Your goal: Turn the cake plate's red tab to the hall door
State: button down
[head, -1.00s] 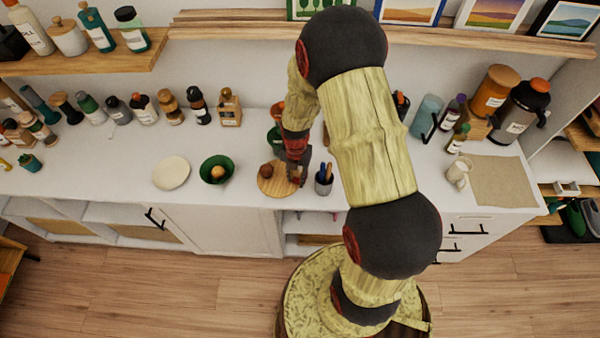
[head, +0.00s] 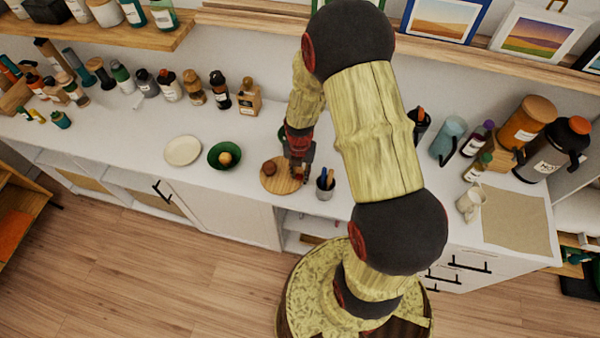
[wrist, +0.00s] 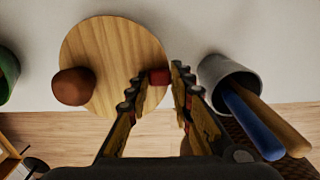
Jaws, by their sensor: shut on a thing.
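The round wooden cake plate (head: 279,184) lies on the white counter near its front edge. It fills the upper left of the wrist view (wrist: 115,50). A brown round cake (wrist: 73,86) sits near the plate's left rim; it also shows in the head view (head: 269,168). The red tab (wrist: 159,77) is at the plate's right edge, between my fingertips. My gripper (wrist: 158,79) is shut on the tab. In the head view my gripper (head: 299,172) covers the plate's right side and hides the tab. I cannot make out a hall door in either view.
A green bowl (head: 225,157) and a cream plate (head: 183,150) are to the left. Several bottles line the counter's back.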

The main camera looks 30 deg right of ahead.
jog(key=c, duration=1.6)
grip_release()
jog(key=shift+o, duration=0.2)
jog(key=shift+r, duration=0.1)
notch_tip(320, 180, up, 12)
